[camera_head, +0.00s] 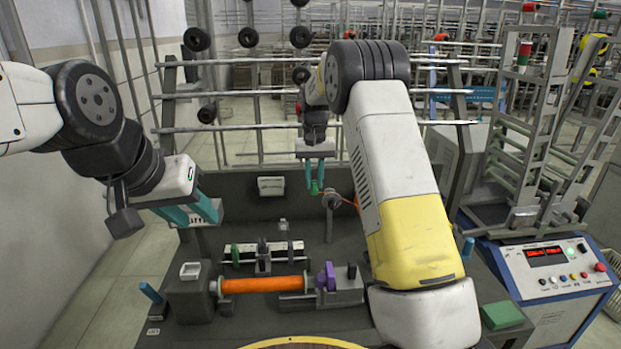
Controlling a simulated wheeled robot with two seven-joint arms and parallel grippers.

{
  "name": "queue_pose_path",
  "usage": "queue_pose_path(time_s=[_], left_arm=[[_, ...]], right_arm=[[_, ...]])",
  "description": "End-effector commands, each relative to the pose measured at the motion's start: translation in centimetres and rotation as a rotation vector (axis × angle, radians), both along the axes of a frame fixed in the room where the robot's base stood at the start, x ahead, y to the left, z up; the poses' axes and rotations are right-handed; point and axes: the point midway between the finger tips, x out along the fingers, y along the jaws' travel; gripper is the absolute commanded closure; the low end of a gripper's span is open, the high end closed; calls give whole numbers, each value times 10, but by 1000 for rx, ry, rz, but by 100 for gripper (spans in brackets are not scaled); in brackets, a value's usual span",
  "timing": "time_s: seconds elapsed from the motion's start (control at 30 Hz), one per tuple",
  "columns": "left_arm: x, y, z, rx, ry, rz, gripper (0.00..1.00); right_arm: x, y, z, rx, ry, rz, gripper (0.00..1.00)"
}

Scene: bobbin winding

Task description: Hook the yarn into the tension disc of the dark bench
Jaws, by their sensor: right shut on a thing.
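The dark bench (235,195) stands in front of me. The tension disc (331,201) is a small grey round part on a post on the bench. Orange yarn (346,201) runs past the disc to my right gripper (316,178), which is shut on its end, with a small green piece at the fingertips. This gripper is just above and left of the disc. Whether the yarn sits in the disc is too small to tell. My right arm hides the yarn further right. My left gripper (207,211) hangs over the bench's left side, its finger gap unclear.
A bobbin wound with orange yarn (262,285) lies in a holder at the front. Behind it is a rack with green, black and white parts (263,253). A control box (547,258) and a metal frame (520,140) stand at right. Rails cross behind the bench.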

Motion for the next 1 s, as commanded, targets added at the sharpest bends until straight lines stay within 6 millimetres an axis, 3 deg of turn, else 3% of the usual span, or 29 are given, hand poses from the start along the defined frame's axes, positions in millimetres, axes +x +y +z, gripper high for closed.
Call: queue_pose_path(time_s=[1.0], left_arm=[[0,0,0,0,0,0,64]], right_arm=[[0,9,44,1,-1,0,100]])
